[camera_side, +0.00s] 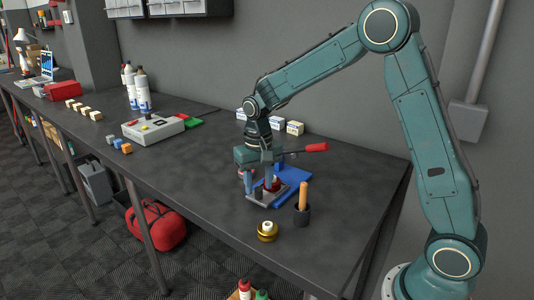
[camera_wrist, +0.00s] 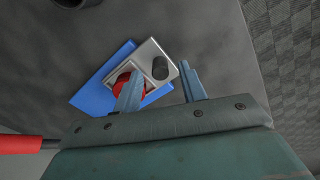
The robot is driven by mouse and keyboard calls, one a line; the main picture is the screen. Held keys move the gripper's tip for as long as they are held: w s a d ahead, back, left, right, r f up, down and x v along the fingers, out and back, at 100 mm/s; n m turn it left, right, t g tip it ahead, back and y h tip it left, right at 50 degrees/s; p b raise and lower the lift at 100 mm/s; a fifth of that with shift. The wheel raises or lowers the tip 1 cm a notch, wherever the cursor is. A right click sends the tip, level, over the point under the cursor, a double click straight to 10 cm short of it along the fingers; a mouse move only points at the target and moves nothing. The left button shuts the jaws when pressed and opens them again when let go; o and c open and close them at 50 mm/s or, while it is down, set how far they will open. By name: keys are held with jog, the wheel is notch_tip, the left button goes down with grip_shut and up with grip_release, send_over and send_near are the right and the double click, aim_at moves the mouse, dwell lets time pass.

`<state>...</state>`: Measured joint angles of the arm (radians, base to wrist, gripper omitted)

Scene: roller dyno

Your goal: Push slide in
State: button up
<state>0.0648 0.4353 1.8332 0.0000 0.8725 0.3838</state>
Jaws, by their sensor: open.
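A small grey metal fixture (camera_side: 284,190) stands on the bench, partly on a blue mat (camera_side: 293,187). In the wrist view the fixture (camera_wrist: 147,52) has a dark round part (camera_wrist: 160,68) and a red round part (camera_wrist: 119,84). I cannot tell which part of it is the slide. My gripper (camera_side: 258,189) points down over the fixture, open. In the wrist view my gripper (camera_wrist: 160,68) has one finger across the red part, hiding some of it, and the other beside the fixture's right edge. I cannot tell whether either finger touches it.
A red handle (camera_side: 317,147) sticks out right of my gripper. A dark cup with a wooden handle (camera_side: 303,196) and a brass ring-shaped piece (camera_side: 267,232) stand near the front edge. Small boxes (camera_side: 294,128) are behind; a grey control box (camera_side: 152,130) is left.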

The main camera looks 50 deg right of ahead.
jog(key=shift+f, duration=0.55)
grip_shut()
jog(key=shift+d, duration=0.1)
jog(key=d, duration=1.1)
jog(key=shift+d, duration=0.2)
jog(key=shift+c, duration=0.9)
grip_release()
jog(key=shift+d, duration=0.1)
jog(key=shift+o, duration=0.9)
